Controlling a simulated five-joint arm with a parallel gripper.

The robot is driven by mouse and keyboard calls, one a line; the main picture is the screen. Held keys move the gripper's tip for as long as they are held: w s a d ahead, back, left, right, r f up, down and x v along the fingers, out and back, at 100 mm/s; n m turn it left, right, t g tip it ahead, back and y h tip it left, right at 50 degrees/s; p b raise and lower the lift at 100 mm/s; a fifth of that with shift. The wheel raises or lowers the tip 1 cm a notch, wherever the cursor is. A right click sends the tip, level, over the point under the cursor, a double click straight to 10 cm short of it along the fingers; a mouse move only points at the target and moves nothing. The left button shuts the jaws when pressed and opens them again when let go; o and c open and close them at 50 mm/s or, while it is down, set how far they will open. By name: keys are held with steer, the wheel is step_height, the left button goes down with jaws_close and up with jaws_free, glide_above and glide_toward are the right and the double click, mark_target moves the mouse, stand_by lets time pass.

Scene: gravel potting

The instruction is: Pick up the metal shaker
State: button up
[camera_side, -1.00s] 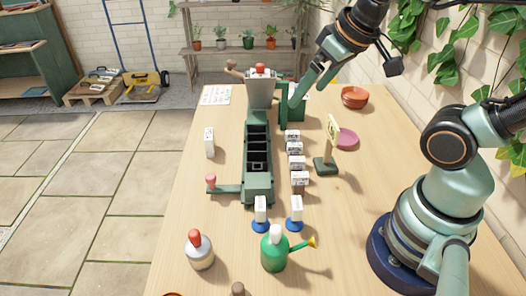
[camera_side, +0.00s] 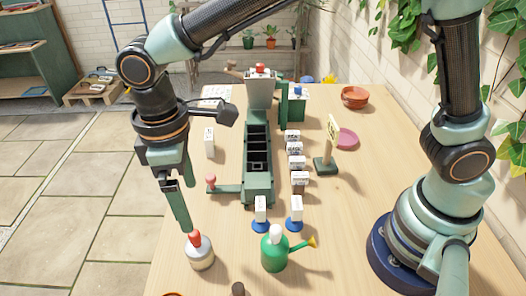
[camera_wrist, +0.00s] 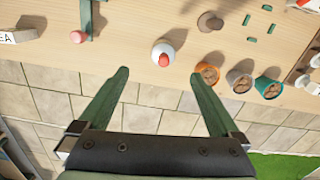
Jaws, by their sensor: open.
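The metal shaker (camera_side: 202,256), a silvery body with a red top, stands upright near the front left edge of the table. In the wrist view the shaker (camera_wrist: 164,55) is seen from above, just beyond the fingertips and roughly midway between them. My gripper (camera_side: 187,226) points down over the shaker in the side view, its tips close to the red top. In the wrist view my gripper (camera_wrist: 160,74) has its fingers wide apart, with nothing between them. Contact with the shaker cannot be made out.
A green watering can (camera_side: 273,253) stands to the shaker's right. Behind is a green compartmented channel (camera_side: 258,188) with a pink-knobbed side lever (camera_side: 211,184). Several small pots, including an orange one (camera_wrist: 207,75), show at right in the wrist view. The table edge is close to the shaker.

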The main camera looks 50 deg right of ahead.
mark_target(197, 243)
steer(key=shift+s+a+f+n, duration=0.3)
steer(key=shift+s+a+f, duration=0.1)
steer(key=shift+a+f, duration=0.35)
step_height(197, 243, down, 6)
steer(key=shift+s+d+f, duration=0.1)
steer(key=shift+d+f, duration=0.05)
steer(key=shift+f, duration=0.05)
steer(key=shift+w+d+f, duration=0.1)
steer(key=shift+w+f, duration=0.05)
steer(key=shift+f, duration=1.2)
steer(key=shift+w+d+f, duration=0.1)
steer(key=shift+w+f, duration=0.05)
steer(key=shift+f, duration=1.15)
steer(key=c, duration=1.6)
steer(key=shift+o, duration=0.2)
